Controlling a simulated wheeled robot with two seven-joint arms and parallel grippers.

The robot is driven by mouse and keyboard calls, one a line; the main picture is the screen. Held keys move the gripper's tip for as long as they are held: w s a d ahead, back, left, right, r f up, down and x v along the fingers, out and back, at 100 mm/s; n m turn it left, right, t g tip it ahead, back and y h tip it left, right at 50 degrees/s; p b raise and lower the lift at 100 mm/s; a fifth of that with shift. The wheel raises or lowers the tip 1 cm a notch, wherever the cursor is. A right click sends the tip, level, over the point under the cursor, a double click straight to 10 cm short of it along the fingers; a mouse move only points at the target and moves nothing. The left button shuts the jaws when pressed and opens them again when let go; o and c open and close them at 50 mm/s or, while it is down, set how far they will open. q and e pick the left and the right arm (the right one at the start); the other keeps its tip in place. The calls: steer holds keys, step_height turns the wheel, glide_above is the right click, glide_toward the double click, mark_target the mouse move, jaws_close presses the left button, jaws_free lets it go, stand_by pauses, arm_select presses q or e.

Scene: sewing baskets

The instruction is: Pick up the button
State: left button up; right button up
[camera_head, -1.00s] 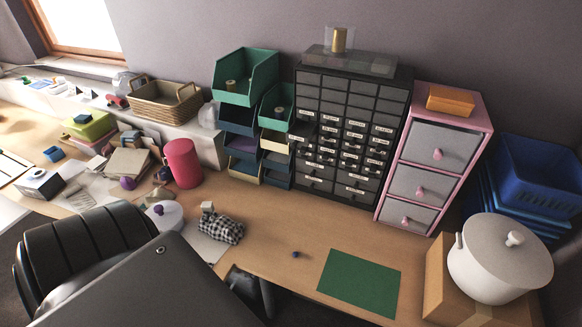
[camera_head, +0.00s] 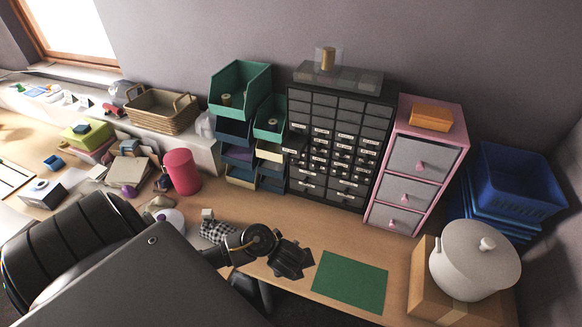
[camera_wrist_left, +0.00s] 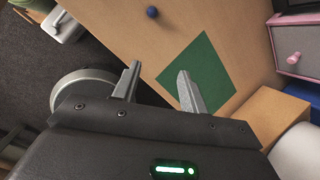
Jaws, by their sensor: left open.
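The button, a small dark blue round piece, lies on the bare wooden tabletop in the left wrist view (camera_wrist_left: 152,12), near the top edge. In the head view it is hidden behind my left gripper (camera_head: 294,268). My left gripper is above the table's front part, just left of the green mat (camera_head: 349,283). Its two fingers (camera_wrist_left: 159,72) are spread apart with nothing between them. The button is apart from the fingers, beyond their tips. My right gripper is not in view.
A black-and-white checked cloth piece (camera_head: 216,231) lies left of the gripper. The black drawer cabinet (camera_head: 338,145) and pink drawer unit (camera_head: 421,165) stand behind. A white pot (camera_head: 474,262) sits on a box at right. The tabletop behind the green mat is clear.

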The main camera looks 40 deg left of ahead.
arm_select(q)
steer(key=w+a+f+m+b, duration=0.1)
steer(key=a, duration=0.1)
steer(key=w+a+f+m+b, duration=0.1)
steer(key=f+m, duration=0.1)
steer(key=w+a+f+m+y+b, duration=0.1)
steer(key=a+f+b, duration=0.1)
steer(key=shift+w+a+f+m, duration=0.25)
steer(key=shift+w+a+m, duration=0.05)
steer(key=shift+a+m, duration=0.1)
steer(key=shift+w+f, duration=0.2)
steer(key=shift+f, duration=0.05)
steer(key=b+x, duration=0.3)
steer(key=x, duration=0.1)
steer(key=shift+s+f, duration=0.25)
steer(key=shift+w+a+f, duration=0.2)
steer(key=shift+f, duration=0.2)
steer(key=shift+c, duration=0.6)
jaws_close()
